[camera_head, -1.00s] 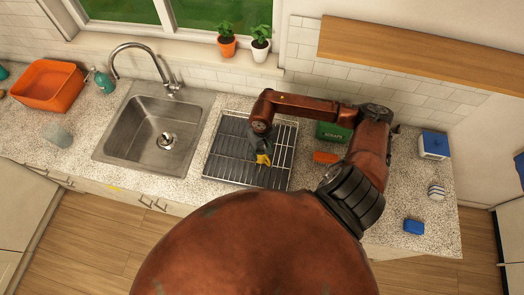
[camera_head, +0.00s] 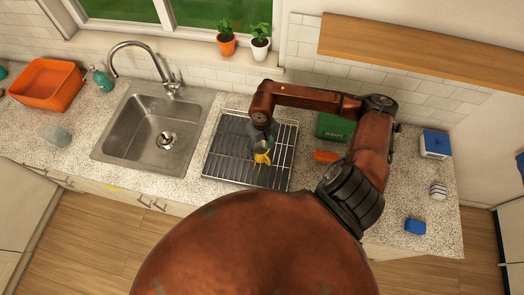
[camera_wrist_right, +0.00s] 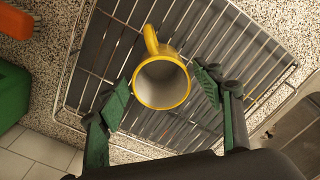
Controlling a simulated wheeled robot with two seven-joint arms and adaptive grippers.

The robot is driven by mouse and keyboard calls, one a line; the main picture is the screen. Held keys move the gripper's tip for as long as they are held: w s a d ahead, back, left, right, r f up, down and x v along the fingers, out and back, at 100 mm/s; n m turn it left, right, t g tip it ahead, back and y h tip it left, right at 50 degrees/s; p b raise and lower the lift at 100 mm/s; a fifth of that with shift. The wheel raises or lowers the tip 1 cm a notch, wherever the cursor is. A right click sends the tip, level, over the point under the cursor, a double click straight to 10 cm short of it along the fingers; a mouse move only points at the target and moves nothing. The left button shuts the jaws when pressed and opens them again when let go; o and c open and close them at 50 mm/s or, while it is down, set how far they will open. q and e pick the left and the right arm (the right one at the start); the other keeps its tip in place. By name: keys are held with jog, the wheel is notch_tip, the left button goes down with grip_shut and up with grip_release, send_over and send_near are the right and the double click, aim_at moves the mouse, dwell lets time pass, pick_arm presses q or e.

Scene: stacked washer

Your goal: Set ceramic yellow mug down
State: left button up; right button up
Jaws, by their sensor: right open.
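The yellow mug (camera_head: 262,157) stands on the wire dish rack (camera_head: 222,168) on the counter. In the right wrist view the mug (camera_wrist_right: 162,83) appears upright with its rim facing the camera and its handle pointing to the top of the picture. My right gripper (camera_wrist_right: 165,90) is open, with one green-padded finger on each side of the mug and a visible gap to each. In the head view my right gripper (camera_head: 263,140) is just above and behind the mug, small and partly hidden by its own arm. My left gripper is not in view.
A steel sink (camera_head: 150,132) is left of the rack (camera_wrist_right: 240,50). A green scraps bin (camera_head: 331,127) and an orange item (camera_head: 326,156) are to its right. A blue sponge-like block (camera_head: 415,227) lies near the counter's front edge. Plants (camera_head: 261,42) stand on the sill.

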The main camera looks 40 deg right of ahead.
notch_tip(320, 180, up, 9)
jog(key=b, duration=0.2)
jog(key=shift+f, duration=0.15)
